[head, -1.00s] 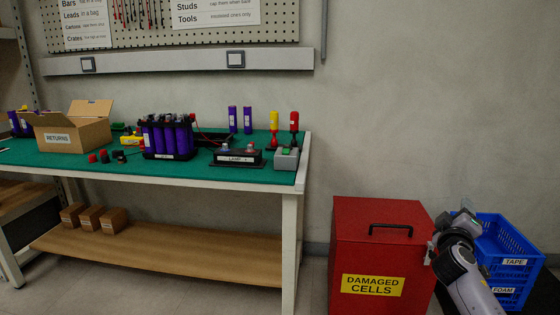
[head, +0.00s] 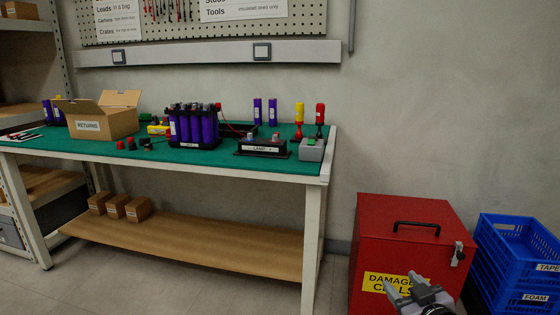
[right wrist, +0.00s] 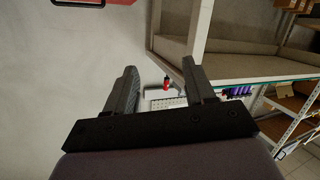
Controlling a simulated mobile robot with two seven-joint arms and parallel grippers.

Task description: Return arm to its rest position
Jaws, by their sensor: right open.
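My right gripper (head: 408,287) is at the bottom of the head view, in front of the red damaged cells box (head: 412,217), and covers part of its yellow label. In the right wrist view its two fingers (right wrist: 160,90) are spread apart with nothing between them. I cannot tell from the head view how far it is from the box. My left gripper is not in view.
The green-topped workbench (head: 230,165) holds a battery pack (head: 193,126), a lamp unit (head: 262,148) and an open returns carton (head: 103,117). Blue crates (head: 520,255) stand right of the red box. Bare floor (head: 170,275) shows at the lower left.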

